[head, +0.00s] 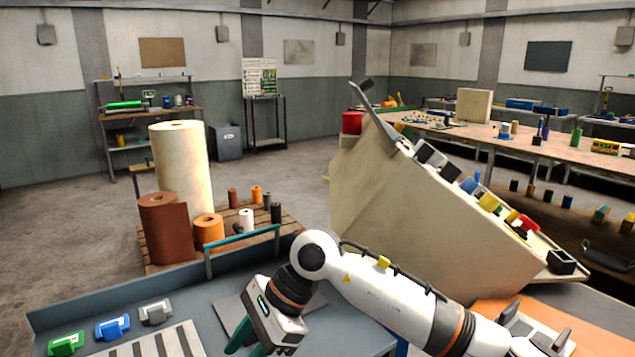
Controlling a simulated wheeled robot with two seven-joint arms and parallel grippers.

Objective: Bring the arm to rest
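One white arm of mine comes in from the lower right and bends down at a round elbow-like joint near the middle. My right gripper (244,345) is at its end, low over the grey bench (228,285). Its two teal fingers point down and left and stand apart, with nothing seen between them. The lower finger runs to the bottom edge of the picture. My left gripper is not in view. A flat grey plate (232,308) lies on the bench behind the gripper, partly hidden by it.
Green (66,343), blue (112,326) and grey (156,312) blocks sit at the bench's left, beside a striped panel (150,346). A large tilted beige rack (400,225) with colored items stands behind the arm. A pallet (285,232) holds several rolls. A long table (560,150) stands farther back.

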